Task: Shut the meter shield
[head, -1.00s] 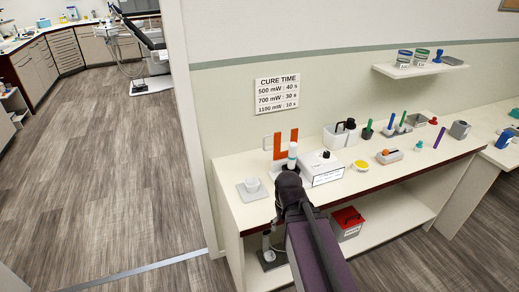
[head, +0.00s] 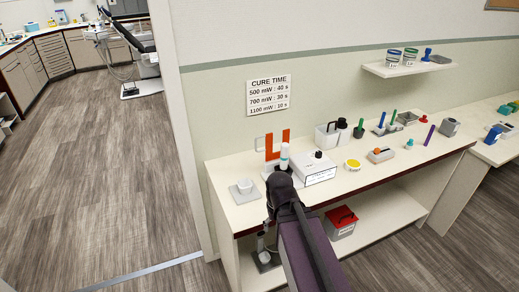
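An upright orange panel (head: 286,137), which looks like the meter shield, stands at the back of the counter by the wall. Its lower middle is partly covered by a white cylinder with a teal band (head: 284,158). A white box with a black knob and a front label (head: 318,168) sits just to the right. I cannot tell exactly how the panel joins its base. My dark arm reaches up from the bottom of the head view and ends in front of the panel's base. My gripper is hidden behind the arm, so its fingers do not show.
A white block on a grey plate (head: 244,191) is left of my arm. A white caddy (head: 328,135), yellow dish (head: 352,165) and several small tools stand to the right. A red-lidded bin (head: 341,221) is on the lower shelf. Open floor lies left.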

